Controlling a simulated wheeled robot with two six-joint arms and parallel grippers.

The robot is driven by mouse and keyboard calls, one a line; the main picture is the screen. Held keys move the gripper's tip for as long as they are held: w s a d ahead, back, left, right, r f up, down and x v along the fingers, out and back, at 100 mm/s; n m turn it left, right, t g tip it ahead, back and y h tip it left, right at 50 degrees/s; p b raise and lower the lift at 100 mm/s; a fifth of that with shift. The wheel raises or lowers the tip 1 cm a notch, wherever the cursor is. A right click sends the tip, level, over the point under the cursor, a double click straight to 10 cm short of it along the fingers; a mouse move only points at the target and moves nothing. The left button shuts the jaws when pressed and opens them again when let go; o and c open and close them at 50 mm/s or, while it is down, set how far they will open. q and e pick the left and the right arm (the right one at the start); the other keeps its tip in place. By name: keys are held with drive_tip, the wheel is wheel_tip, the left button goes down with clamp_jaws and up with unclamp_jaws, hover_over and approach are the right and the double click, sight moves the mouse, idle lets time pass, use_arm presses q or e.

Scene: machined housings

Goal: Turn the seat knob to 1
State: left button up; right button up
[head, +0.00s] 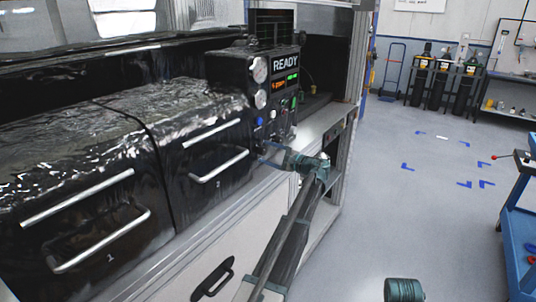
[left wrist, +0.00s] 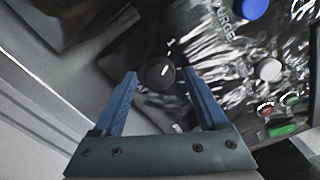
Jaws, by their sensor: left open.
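My left gripper (head: 267,152) is open at the lower part of the dark control panel (head: 285,90), by the right end of the black machine. In the left wrist view its two blue fingers (left wrist: 161,82) stand apart. A round black knob (left wrist: 158,73) shows between the fingertips there, and the fingers do not appear closed on it. I cannot read a seat label or a number at this knob. In the head view the gripper and arm cover that spot. My right gripper is not in view.
Two silver dials (head: 259,70) are higher on the panel. A drawer handle (head: 219,167) is left of the gripper.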

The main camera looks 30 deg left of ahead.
use_arm(q)
drive_tip(key=s+d, duration=0.1)
drive_tip(key=d, duration=1.2)
drive_tip(key=shift+d, duration=0.4)
drive_tip(key=s+d+f+n+h, duration=0.1)
drive_tip(key=s+d+f+h, duration=0.4)
drive_tip(key=s+d, duration=0.5)
drive_tip(key=s+d+f+n+g+h+p, duration=0.1)
drive_tip(key=s+d+f+h, duration=0.5)
drive_tip(key=s, duration=0.9)
drive_tip(key=s+d+f+n+h+p, duration=0.1)
drive_tip(key=s+d+f+h, duration=0.4)
drive_tip(key=s+d+f, duration=0.3)
drive_tip(key=s+d, duration=0.4)
drive_tip(key=d, duration=0.2)
drive_tip(key=shift+s+f+h, duration=0.15)
drive_tip(key=shift+f+h, duration=0.2)
drive_tip(key=shift+h, duration=0.05)
